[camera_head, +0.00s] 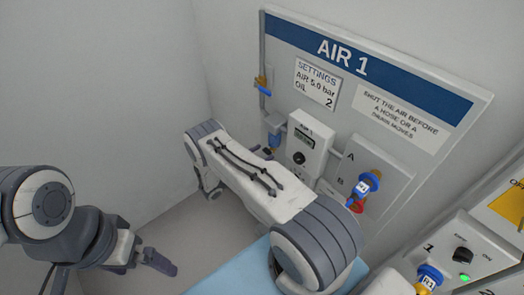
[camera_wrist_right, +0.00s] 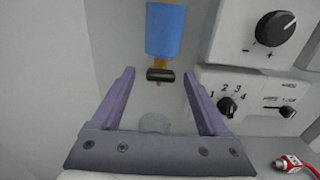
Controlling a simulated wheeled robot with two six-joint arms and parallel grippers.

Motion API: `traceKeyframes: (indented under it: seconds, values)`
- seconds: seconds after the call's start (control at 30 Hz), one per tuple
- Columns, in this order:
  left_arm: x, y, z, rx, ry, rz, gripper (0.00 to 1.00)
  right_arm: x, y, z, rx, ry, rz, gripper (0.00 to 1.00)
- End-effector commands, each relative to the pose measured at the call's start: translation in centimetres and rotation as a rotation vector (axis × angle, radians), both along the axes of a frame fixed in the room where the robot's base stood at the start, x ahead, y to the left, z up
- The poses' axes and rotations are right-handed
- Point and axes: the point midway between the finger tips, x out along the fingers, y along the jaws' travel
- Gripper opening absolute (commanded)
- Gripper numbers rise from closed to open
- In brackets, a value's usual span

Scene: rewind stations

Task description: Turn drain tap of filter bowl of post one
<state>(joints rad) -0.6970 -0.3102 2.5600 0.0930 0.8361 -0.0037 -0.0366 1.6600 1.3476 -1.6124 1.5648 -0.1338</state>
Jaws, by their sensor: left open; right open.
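The filter bowl (camera_wrist_right: 165,28) is blue and hangs at the top of the right wrist view. Its drain tap (camera_wrist_right: 160,75) is a dark bar on a brass stem below the bowl. My right gripper (camera_wrist_right: 158,71) is open, with its purple fingers on either side of the tap in the picture; I see no contact. My left gripper (camera_head: 160,262) is open and empty at lower left, far from the bowl.
A regulator box with a black knob (camera_wrist_right: 280,28) and a numbered dial (camera_wrist_right: 228,107) stand right of the tap. A pale translucent round thing (camera_wrist_right: 155,123) lies below. Blue-tagged hose couplings (camera_head: 367,182) sit right on the AIR 1 board (camera_head: 440,140). Floor at left is clear.

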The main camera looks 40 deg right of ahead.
Motion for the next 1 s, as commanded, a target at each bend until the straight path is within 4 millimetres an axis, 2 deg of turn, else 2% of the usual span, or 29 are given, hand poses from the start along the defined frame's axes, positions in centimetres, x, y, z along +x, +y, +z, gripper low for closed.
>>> traceKeyframes:
  seconds: [0.33,0.37,0.5,0.57,1.0]
  values:
    - [0.00,0.00,0.21,0.000,0.000,0.000,1.00,0.03,-0.62,-0.06,0.000,0.001,0.000,0.78]
    - [0.00,0.00,0.21,0.000,0.000,0.000,1.00,0.03,-0.62,-0.06,0.000,0.000,0.000,0.74]
    - [0.00,0.00,0.21,0.000,0.000,0.000,1.00,0.02,-0.61,-0.05,0.000,0.000,0.000,0.20]
    - [0.00,0.00,0.21,0.000,0.000,0.000,1.00,0.02,-0.60,-0.04,0.000,0.000,0.000,0.00]
    - [0.00,0.00,-0.70,0.000,0.000,0.001,1.00,0.02,-0.59,-0.18,0.006,-0.090,-0.001,0.00]
